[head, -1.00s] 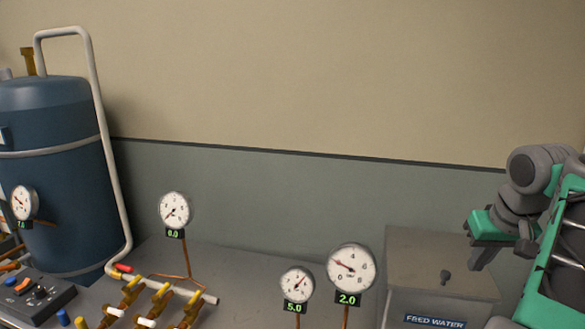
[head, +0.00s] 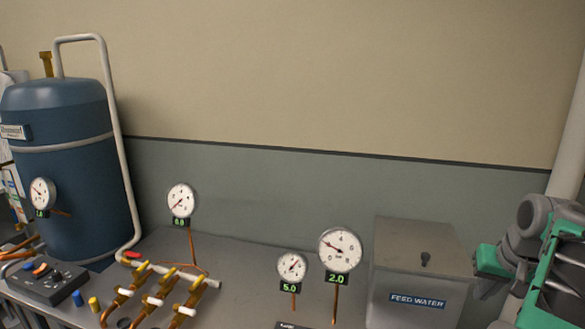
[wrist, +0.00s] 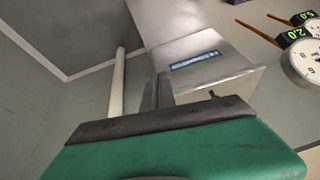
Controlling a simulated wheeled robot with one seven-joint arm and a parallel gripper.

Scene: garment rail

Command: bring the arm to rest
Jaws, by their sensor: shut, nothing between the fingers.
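My arm (head: 545,250), grey and green, is folded at the right edge of the head view. My gripper (head: 484,291) hangs at its left side, beside the feed water box, with its fingers partly hard to make out there. In the wrist view my gripper (wrist: 158,90) shows two thin grey fingers close together, shut and empty, beyond a dark bar and a green housing. The fingers appear in front of the wall and beside the box; I cannot tell the exact gap.
A grey box labelled FEED WATER (head: 418,270) stands on the grey bench (head: 240,262). Left of it are gauges (head: 340,250), copper pipes with valves (head: 160,300), a control box (head: 50,283) and a blue tank (head: 60,170). A pale vertical pipe (head: 570,150) rises behind my arm.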

